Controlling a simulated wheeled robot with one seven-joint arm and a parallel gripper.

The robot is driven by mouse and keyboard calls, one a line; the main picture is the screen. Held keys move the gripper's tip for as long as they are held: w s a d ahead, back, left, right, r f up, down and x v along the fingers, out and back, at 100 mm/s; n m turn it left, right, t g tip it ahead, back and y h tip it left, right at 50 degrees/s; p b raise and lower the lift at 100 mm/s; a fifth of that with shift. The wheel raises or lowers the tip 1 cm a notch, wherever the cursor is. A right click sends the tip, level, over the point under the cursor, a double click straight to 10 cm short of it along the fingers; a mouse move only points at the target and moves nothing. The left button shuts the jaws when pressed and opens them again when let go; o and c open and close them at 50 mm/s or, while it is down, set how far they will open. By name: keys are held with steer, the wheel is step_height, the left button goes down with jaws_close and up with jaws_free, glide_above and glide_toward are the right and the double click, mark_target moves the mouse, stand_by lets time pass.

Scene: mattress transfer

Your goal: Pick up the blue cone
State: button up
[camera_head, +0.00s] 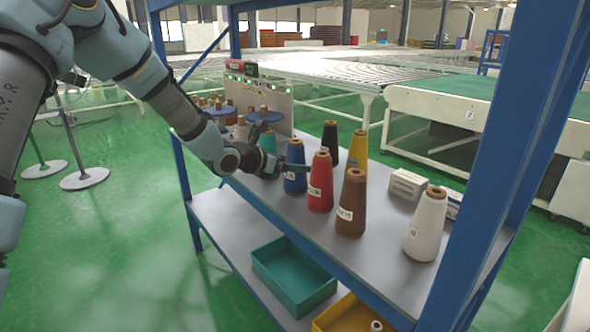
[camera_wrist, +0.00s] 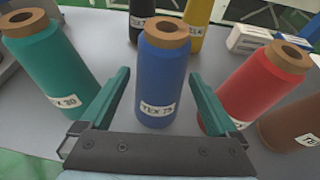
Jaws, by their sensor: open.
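The blue cone (camera_head: 295,170) stands upright on the grey shelf, between a teal cone and a red cone. In the wrist view the blue cone (camera_wrist: 161,75) has a brown top and a white label, and it stands just ahead of and between the tips of my open gripper (camera_wrist: 160,98). The two green fingers are spread to its left and right, with nothing held. In the head view my gripper (camera_head: 284,168) reaches in from the left at the cone, and one finger partly covers it.
The teal cone (camera_wrist: 50,65) is close outside the left finger and the red cone (camera_wrist: 262,85) close outside the right. Black (camera_head: 329,143), yellow (camera_head: 357,150), brown (camera_head: 351,205) and white (camera_head: 427,225) cones share the shelf. A blue rack post (camera_head: 510,150) stands at right.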

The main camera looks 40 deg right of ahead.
mark_target(303, 162)
steer(key=x, duration=0.1)
steer(key=p+x, duration=0.1)
steer(key=x, duration=0.2)
steer(key=shift+d+r, duration=0.15)
steer(key=shift+r, duration=0.15)
steer(key=shift+c, duration=0.2)
jaws_close()
